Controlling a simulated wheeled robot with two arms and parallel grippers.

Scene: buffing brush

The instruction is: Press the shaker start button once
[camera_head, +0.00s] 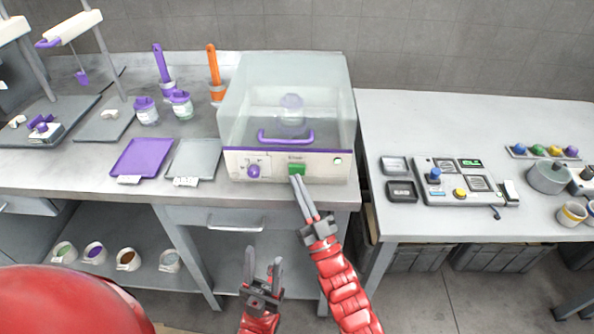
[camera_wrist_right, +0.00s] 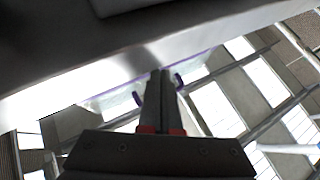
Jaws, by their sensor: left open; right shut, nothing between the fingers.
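The shaker (camera_head: 235,165) stands on the grey bench, with a clear lid, a purple handle (camera_head: 286,137) and a white front panel. The green start button (camera_head: 297,168) is on that panel, right of a purple knob (camera_head: 254,171). A small clear-topped vessel (camera_head: 291,108) shows inside. My right gripper (camera_head: 297,179) is shut and empty, its tips just at the lower edge of the button; I cannot tell whether they touch it. Its fingers also show in the right wrist view (camera_wrist_right: 160,75). My left gripper (camera_head: 263,265) is open and empty, low in front of the bench.
Left of the shaker lie a purple tray (camera_head: 142,157) and a grey tray (camera_head: 195,158), with lidded jars behind. A white table (camera_head: 450,112) at right carries a control panel (camera_head: 435,196). Below the shaker is a drawer handle (camera_head: 231,227).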

